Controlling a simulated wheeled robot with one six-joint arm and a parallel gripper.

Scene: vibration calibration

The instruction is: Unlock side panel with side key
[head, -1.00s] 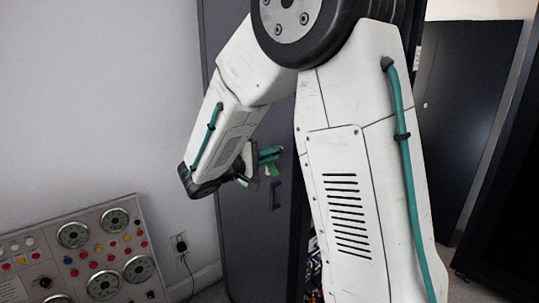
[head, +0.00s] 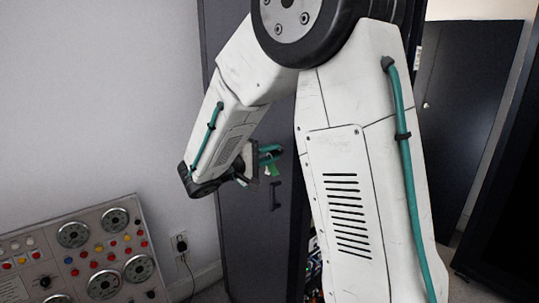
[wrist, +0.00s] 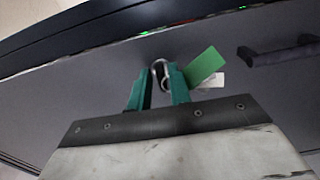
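The side panel is the dark grey door (head: 250,215), upright behind my arm in the head view; its surface fills much of the wrist view (wrist: 70,95). A metal key ring (wrist: 160,72) shows at the panel between my fingertips, with a green tag (wrist: 205,67) and a small white tag (wrist: 213,82) beside the right finger. The green tag also shows in the head view (head: 271,170). I cannot make out the key itself or a keyhole. My gripper (wrist: 159,80) has green fingers standing apart, one each side of the ring. It also shows in the head view (head: 270,155).
A dark handle (wrist: 280,50) is on the panel close to the tags. A control board (head: 90,255) with dials and coloured buttons stands at lower left. A wall socket with a plug (head: 180,242) is beside it. Another dark door (head: 470,110) stands at the right.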

